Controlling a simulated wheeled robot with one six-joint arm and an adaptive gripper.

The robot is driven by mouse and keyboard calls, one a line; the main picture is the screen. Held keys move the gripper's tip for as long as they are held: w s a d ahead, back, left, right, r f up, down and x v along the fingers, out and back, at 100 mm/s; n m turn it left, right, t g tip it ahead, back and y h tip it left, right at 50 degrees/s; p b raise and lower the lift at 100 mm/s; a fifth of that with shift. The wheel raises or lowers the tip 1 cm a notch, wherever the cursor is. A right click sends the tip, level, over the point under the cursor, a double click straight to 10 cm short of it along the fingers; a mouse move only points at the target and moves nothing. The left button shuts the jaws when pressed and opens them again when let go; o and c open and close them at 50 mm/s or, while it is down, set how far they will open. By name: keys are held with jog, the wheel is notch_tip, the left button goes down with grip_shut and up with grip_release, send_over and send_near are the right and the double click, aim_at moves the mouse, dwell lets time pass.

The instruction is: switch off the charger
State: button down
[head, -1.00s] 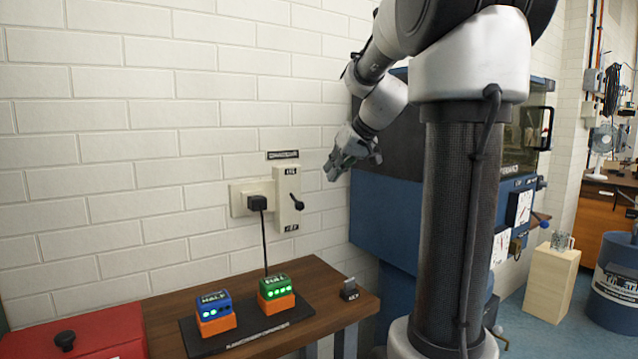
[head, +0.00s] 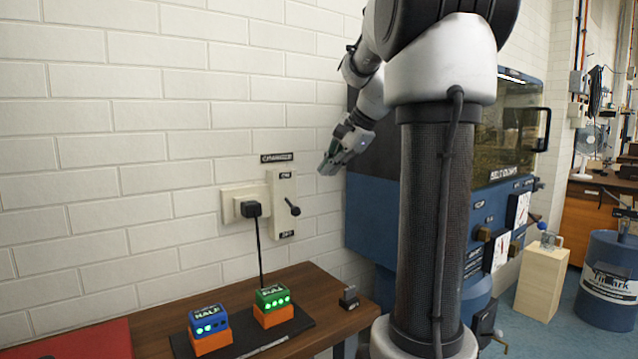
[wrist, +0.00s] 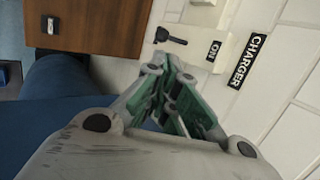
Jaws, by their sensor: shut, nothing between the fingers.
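The charger switch is a cream wall panel (head: 282,222) under a black CHARGER label (head: 277,157), with ON marked at its top and OFF at its bottom. Its dark lever (head: 294,209) sticks out from mid-panel. In the wrist view the lever (wrist: 171,38) and the ON end of the panel (wrist: 228,45) lie beyond the fingers. My gripper (head: 326,168) is shut and empty, above and to the right of the lever, apart from it in the head view. The wrist view shows my gripper's green-sided fingers (wrist: 178,78) together.
A black plug (head: 251,209) with a hanging cord sits in the socket left of the switch. Below, a wooden bench (head: 150,322) bears a HALF battery (head: 208,319), a FULL battery (head: 273,297) and a small dark block (head: 348,298). A blue machine (head: 372,215) stands right of my gripper.

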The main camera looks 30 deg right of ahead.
send_near(291, 206)
notch_tip(291, 206, down, 6)
jog(key=w, duration=0.1)
jog(key=shift+w+d, duration=0.35)
jog(key=shift+d, duration=0.1)
jog(key=shift+f, duration=0.8)
